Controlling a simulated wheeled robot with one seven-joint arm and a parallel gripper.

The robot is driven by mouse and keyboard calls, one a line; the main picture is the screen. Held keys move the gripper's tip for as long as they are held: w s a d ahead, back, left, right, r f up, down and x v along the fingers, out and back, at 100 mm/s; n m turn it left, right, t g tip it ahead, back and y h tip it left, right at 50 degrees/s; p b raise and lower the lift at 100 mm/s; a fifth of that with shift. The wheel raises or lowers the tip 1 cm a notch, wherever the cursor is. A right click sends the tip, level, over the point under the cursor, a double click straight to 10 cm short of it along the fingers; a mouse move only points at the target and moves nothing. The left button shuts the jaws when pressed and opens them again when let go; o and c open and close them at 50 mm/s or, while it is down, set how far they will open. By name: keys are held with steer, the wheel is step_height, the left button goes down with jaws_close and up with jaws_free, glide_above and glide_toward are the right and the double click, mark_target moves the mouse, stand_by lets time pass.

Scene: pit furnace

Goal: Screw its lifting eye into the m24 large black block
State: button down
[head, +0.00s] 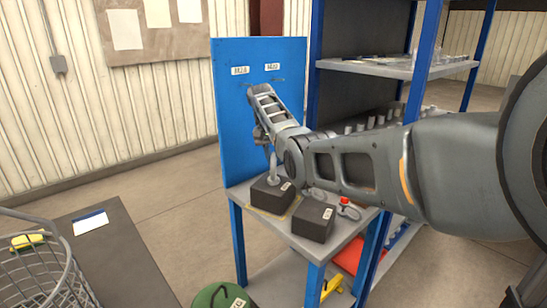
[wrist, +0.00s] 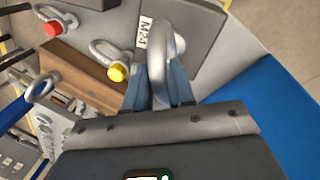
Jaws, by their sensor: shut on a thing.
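The large black block (head: 268,198) sits on the blue-legged table in the head view. In the wrist view the block (wrist: 202,28) carries a white M24 label. My gripper (head: 268,150) is above the block. It is shut on a grey metal lifting eye (wrist: 168,40), which also shows in the head view (head: 273,178). The eye's lower end is at the block's top, but I cannot tell whether its thread is in the hole. In the wrist view the fingers of my gripper (wrist: 160,85) close around the eye.
A smaller black block (head: 313,222) stands beside the large one. A red-marked lifting eye (head: 344,203) and a yellow-marked one (wrist: 118,72) lie close by. A blue panel (head: 240,110) rises behind the table, and a shelf (head: 385,68) stands to the right.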

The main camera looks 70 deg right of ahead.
steer(key=shift+d+r, duration=0.1)
steer(key=shift+r, duration=0.05)
steer(key=m, duration=0.3)
steer(key=shift+y+b, duration=0.3)
steer(key=shift+b, duration=0.05)
steer(key=shift+m, duration=0.3)
steer(key=shift+m, duration=0.3)
steer(key=c, duration=1.4)
jaws_free()
steer(key=o, duration=0.5)
steer(key=shift+f, duration=0.2)
steer(key=shift+w+r+b, duration=0.25)
steer(key=shift+r+b, duration=0.1)
steer(key=shift+r, duration=0.95)
steer(key=shift+w+r+b, duration=0.25)
steer(key=shift+r+b, duration=0.1)
steer(key=shift+r, duration=0.95)
steer(key=shift+w+r+b, duration=0.25)
steer(key=shift+r+b, duration=0.1)
steer(key=shift+r, duration=0.95)
